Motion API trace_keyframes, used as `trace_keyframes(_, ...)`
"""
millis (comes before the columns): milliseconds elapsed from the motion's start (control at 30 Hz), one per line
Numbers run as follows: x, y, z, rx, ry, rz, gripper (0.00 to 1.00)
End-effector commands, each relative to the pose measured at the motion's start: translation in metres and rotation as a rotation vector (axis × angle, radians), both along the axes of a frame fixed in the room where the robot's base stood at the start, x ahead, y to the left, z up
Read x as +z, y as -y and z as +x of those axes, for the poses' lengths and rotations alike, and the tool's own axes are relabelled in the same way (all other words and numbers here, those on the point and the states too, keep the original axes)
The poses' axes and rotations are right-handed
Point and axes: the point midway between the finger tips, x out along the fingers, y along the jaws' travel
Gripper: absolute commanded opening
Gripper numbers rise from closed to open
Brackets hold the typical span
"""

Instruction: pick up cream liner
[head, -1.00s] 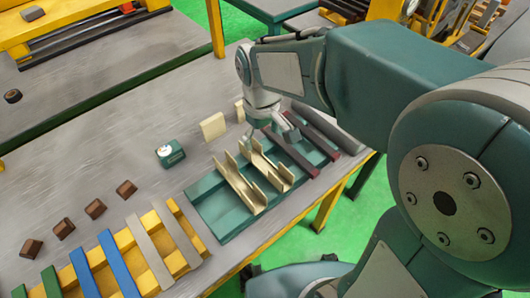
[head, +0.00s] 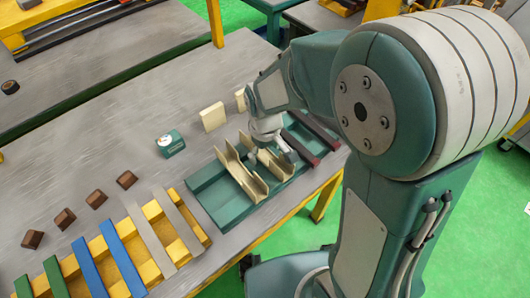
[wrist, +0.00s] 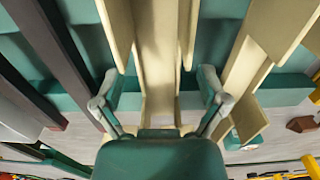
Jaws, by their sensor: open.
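Two cream liners, long U-shaped channels, lie side by side on the teal tray (head: 208,208). The left liner (head: 240,174) is clear of my gripper in the head view. The right liner (head: 274,163) is partly hidden under my gripper (head: 276,150). In the wrist view my gripper (wrist: 160,100) is open, with a finger on each side of one cream liner (wrist: 158,60). Whether the fingers touch it cannot be told. The other cream liner (wrist: 262,50) shows to the right there.
Dark bars (head: 312,135) lie on the tray beside the right liner. Cream blocks (head: 213,117) and a teal box (head: 170,143) stand behind the tray. A yellow rack (head: 150,243) with coloured strips and several brown blocks (head: 65,219) are at the left.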

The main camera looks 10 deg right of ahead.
Motion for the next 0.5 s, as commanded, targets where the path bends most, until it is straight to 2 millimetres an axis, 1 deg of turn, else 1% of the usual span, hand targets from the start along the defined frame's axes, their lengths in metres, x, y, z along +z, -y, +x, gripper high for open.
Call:
trace_keyframes(67, 0.0002, 0.0000, 0.0000, 0.000, 0.000, 0.000, 0.93)
trace_keyframes(100, 0.0003, 0.0001, 0.0001, 0.000, 0.000, 0.000, 0.75)
trace_keyframes(133, 0.0004, 0.0003, 0.0000, 0.000, 0.000, 0.000, 0.62)
trace_keyframes(167, 0.0005, 0.0004, 0.0000, 0.000, 0.000, 0.000, 0.53)
trace_keyframes(200, 0.0005, 0.0005, 0.0000, 0.000, -0.001, 0.001, 0.40)
trace_keyframes(233, 0.0006, 0.0006, 0.0000, 0.000, -0.001, 0.001, 0.30)
trace_keyframes(267, 0.0005, 0.0006, 0.0000, 0.000, -0.001, 0.001, 0.27)
trace_keyframes(300, 0.0005, 0.0006, 0.0000, 0.000, -0.001, 0.001, 0.26)
trace_keyframes(500, 0.0003, 0.0004, -0.0002, 0.000, -0.001, -0.001, 0.25)
